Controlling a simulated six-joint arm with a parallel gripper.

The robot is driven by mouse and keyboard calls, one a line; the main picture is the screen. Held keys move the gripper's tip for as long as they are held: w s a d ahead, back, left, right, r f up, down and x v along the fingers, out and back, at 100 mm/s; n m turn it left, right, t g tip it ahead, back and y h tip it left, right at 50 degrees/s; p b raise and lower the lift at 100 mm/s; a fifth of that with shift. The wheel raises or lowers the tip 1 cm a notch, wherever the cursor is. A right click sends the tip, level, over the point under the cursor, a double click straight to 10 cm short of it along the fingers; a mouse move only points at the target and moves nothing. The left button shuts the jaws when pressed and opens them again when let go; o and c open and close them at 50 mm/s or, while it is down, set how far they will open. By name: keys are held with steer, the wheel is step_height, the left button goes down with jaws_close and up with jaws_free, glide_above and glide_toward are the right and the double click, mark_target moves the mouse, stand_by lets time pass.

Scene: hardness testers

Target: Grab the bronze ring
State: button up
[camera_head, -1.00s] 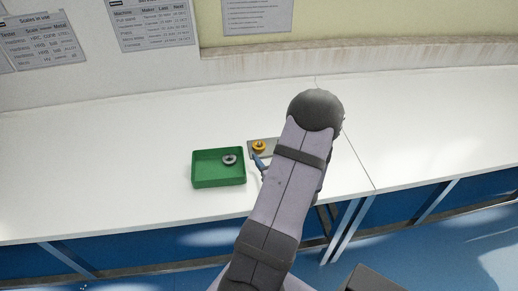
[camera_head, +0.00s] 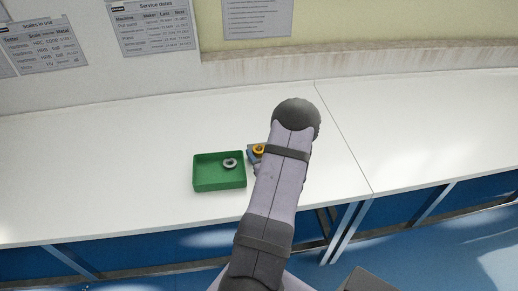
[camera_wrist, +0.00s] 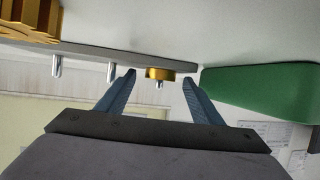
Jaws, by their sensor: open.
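A bronze-gold ring (camera_head: 258,149) sits on a grey plate just right of the green tray, partly hidden by my arm. In the wrist view, which looks upside down, a smooth gold-coloured ring (camera_wrist: 160,73) sits around a short metal peg on the plate (camera_wrist: 125,61). My gripper (camera_wrist: 159,77) is open, with one blue finger on each side of this ring in the picture. Gaps show between the ring and both fingertips. I cannot tell the exact depth between fingers and ring. In the head view the gripper is mostly hidden by my arm.
The green tray (camera_head: 219,184) holds a grey metal ring (camera_head: 230,163); its wall (camera_wrist: 262,95) is close to the right finger in the wrist view. Two bare pegs (camera_wrist: 57,66) (camera_wrist: 110,71) and a ribbed gold-coloured object (camera_wrist: 28,24) are to the left. The white bench (camera_head: 110,165) is mostly clear.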

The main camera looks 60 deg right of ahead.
mark_target(261, 153)
steer(key=shift+w+d+f, duration=0.1)
steer(key=shift+w, duration=0.05)
steer(key=c, duration=1.3)
steer(key=shift+r, duration=0.2)
steer(key=shift+r+b, duration=0.45)
steer(key=shift+r, duration=4.4)
